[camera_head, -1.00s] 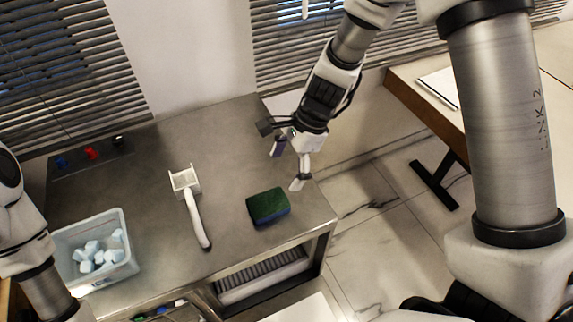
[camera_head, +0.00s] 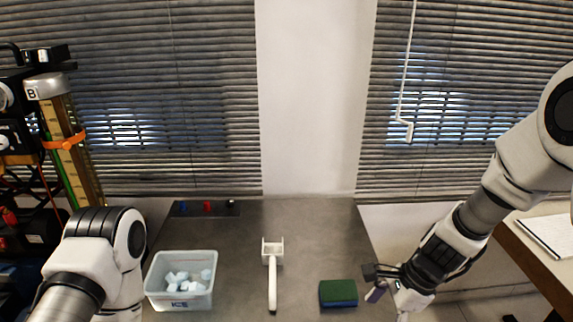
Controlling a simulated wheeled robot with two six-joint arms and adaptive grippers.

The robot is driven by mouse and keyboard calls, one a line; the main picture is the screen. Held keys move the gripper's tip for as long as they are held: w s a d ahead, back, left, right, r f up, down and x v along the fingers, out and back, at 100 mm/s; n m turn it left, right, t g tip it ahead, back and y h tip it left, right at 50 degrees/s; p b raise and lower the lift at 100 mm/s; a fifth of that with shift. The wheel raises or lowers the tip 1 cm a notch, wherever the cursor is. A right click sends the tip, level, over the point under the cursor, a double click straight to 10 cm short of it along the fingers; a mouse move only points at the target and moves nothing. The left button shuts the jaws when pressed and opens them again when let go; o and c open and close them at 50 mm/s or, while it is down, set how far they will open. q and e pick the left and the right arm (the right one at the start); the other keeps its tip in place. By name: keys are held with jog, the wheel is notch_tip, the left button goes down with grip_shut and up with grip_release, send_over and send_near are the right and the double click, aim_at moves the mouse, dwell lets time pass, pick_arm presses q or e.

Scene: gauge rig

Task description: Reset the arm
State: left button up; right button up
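My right arm comes in from the right, and its gripper (camera_head: 385,297) is low at the right edge of the metal table (camera_head: 325,225), just right of the green and blue sponge (camera_head: 338,293). Its fingers are spread apart with nothing seen between them. My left arm shows at the lower left, beside the ice bin; its gripper is out of the frame.
A clear bin marked ICE (camera_head: 181,281) holds several pale cubes. A white scoop-like tool (camera_head: 272,272) lies mid-table. Small red, blue and black knobs (camera_head: 208,206) sit at the back. A gauge column with an orange clamp (camera_head: 64,141) stands left. A wooden desk (camera_head: 530,255) is at right.

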jog(key=s+d+f+n+g+h, duration=0.1)
jog(key=s+d+f+n+h, duration=0.15)
jog(key=s+f, duration=0.55)
jog(key=s+d+f+n+g+h, duration=0.1)
jog(key=s+d+f+n+g, duration=0.2)
jog(key=s+f, duration=0.55)
jog(key=s+d+f+n+h, duration=0.2)
jog(key=s+f+n, duration=0.3)
jog(key=s, duration=0.5)
jog(key=w+n+t, duration=0.1)
jog(key=w+n, duration=0.1)
jog(key=w+n+t, duration=0.1)
jog(key=n, duration=0.1)
jog(key=w+f+n+t+y, duration=0.1)
jog(key=w+n+t, duration=0.1)
jog(key=shift+w+a+n, duration=0.35)
jog(key=shift+o, duration=0.3)
